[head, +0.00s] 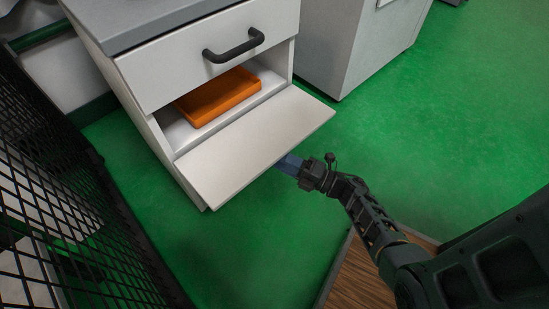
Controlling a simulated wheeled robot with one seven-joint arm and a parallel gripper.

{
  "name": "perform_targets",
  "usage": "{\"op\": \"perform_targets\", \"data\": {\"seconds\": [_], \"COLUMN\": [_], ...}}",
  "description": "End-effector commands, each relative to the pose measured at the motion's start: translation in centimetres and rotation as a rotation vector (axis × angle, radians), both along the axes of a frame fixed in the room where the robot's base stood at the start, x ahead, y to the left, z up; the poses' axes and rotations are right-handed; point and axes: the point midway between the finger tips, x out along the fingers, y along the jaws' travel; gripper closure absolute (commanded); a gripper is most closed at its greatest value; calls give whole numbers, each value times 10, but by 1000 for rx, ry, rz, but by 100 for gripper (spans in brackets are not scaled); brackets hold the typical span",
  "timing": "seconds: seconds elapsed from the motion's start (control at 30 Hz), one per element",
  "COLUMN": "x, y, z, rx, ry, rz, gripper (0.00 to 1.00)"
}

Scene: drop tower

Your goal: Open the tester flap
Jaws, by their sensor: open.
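The white tester flap (248,145) is folded down and stands out from the front of the grey-white cabinet (180,165), roughly level. The compartment behind it is open and holds an orange tray (218,97). My gripper (286,163) is at the flap's front edge, right of the edge's middle. Its bluish fingertips reach the edge and seem partly hidden under the flap. I cannot tell whether they touch it. I see nothing held in the gripper.
A closed drawer with a black handle (234,46) is above the compartment. Another white cabinet (345,45) stands to the right. A black mesh fence (70,215) runs along the left. A wooden board (358,277) lies at the bottom. Green floor (450,130) is clear at right.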

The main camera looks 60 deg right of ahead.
Motion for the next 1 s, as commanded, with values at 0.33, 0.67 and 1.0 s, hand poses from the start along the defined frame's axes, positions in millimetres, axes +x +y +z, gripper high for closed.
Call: {"op": "perform_targets", "data": {"seconds": [0.33, 0.67, 1.0], "x": [31, 32, 31], "y": [4, 4, 4], "z": [4, 4, 4], "rx": [1, 2, 2], "ry": [0, 0, 0], "rz": [-2, -2, -2], "gripper": [56, 63, 96]}}
